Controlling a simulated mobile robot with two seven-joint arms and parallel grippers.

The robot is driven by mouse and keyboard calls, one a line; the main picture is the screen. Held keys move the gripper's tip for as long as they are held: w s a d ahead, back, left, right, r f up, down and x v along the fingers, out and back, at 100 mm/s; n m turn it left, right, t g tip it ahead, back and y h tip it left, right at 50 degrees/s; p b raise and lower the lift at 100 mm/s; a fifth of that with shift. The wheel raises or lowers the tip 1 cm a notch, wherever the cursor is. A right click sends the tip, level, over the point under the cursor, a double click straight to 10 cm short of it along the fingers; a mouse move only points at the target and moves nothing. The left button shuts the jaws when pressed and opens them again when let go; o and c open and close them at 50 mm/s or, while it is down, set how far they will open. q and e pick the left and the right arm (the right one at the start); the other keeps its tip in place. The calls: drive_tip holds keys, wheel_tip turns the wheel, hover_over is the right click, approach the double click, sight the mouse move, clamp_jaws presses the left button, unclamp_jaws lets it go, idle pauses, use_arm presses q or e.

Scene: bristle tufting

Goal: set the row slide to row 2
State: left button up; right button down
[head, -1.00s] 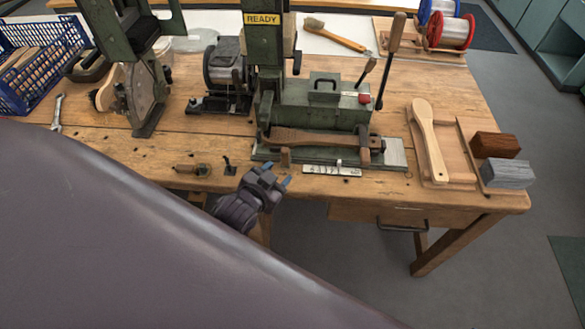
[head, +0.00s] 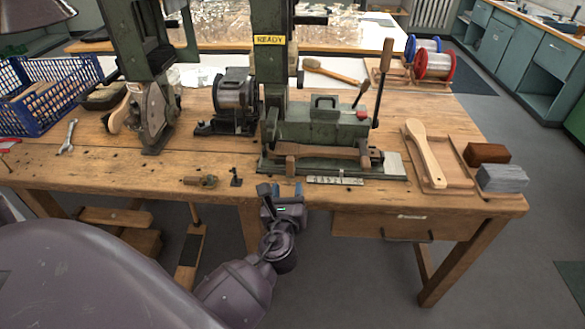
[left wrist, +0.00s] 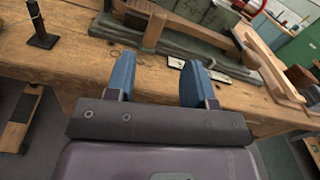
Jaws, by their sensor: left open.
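The green tufting machine (head: 318,125) stands on the bench with a long green bed (head: 270,165) along its front. A brown wooden brush body (head: 330,152) lies along the bed. A small upright wooden peg (head: 290,166) stands at the bed's front; it also shows in the left wrist view (left wrist: 154,28). A pale number plate (head: 337,180) lies right of the peg, its numbers too small to read. My left gripper (head: 281,190) is open and empty at the bench's front edge, below the peg. In the left wrist view its blue fingers (left wrist: 159,75) point toward the bed. My right gripper is out of view.
A small black post (head: 236,178) and a brass-and-wood piece (head: 201,181) stand left of the gripper. A tall lever (head: 383,80) rises at the machine's right. A wooden tray (head: 460,170) lies further right. The floor before the bench is open.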

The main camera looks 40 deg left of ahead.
sight(290, 165)
use_arm(q)
drive_tip(key=shift+m, duration=0.9)
drive_tip(key=b+x, duration=0.1)
drive_tip(key=x, duration=1)
drive_tip(key=shift+a, duration=0.2)
clamp_jaws()
